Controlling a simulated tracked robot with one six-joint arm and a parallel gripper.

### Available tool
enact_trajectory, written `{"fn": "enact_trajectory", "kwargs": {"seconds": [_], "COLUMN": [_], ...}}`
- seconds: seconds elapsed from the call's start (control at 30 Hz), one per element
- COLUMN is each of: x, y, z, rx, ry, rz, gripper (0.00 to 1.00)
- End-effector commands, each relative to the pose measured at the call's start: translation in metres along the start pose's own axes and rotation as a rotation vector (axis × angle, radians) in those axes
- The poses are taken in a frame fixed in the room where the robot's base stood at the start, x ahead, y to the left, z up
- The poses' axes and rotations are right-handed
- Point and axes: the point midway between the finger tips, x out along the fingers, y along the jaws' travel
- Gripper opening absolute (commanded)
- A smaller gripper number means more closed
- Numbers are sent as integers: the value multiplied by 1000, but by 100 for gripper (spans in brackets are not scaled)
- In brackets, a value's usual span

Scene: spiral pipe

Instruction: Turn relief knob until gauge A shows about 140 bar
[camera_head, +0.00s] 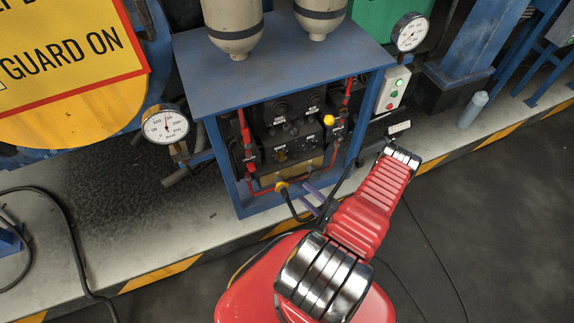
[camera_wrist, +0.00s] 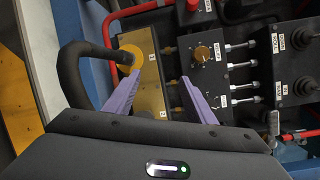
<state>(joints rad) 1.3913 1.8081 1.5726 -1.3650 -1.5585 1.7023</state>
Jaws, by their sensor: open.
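A small brass knob (camera_wrist: 202,54) sits on a black valve block in the wrist view. It also shows in the head view (camera_head: 281,155), low on the panel inside the blue cabinet. I cannot read its label. My gripper (camera_wrist: 160,78) is open, with two purple fingers apart and nothing between them. The knob lies ahead of and just right of the right fingertip, apart from it. In the head view my gripper (camera_head: 312,196) is at the cabinet's lower front. A round white gauge (camera_head: 166,124) is left of the cabinet, another (camera_head: 410,32) at upper right. I cannot tell which is A.
A black curved hose (camera_wrist: 72,75) with a yellow end (camera_wrist: 130,54) runs close to the left finger. Red pipes (camera_head: 246,140) and a yellow knob (camera_head: 329,119) are in the cabinet (camera_head: 228,165). Several black levers (camera_wrist: 301,86) stand at right in the wrist view.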

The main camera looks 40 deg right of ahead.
Motion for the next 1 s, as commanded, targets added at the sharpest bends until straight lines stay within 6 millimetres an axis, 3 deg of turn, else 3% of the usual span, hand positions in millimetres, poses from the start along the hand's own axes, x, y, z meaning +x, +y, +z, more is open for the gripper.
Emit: {"fn": "enact_trajectory", "kwargs": {"seconds": [0.1,0.2,0.4,0.67,1.0], "x": [-7,-17,-40,-64,-77], "y": [43,66,80,52,-21], "z": [-8,-22,-56,-88,-95], "rx": [-101,-191,-379,-589,-767], "ry": [75,123,167,135,40], "rz": [165,308,600,941,1252], "gripper": [50,50,50,50,50]}}
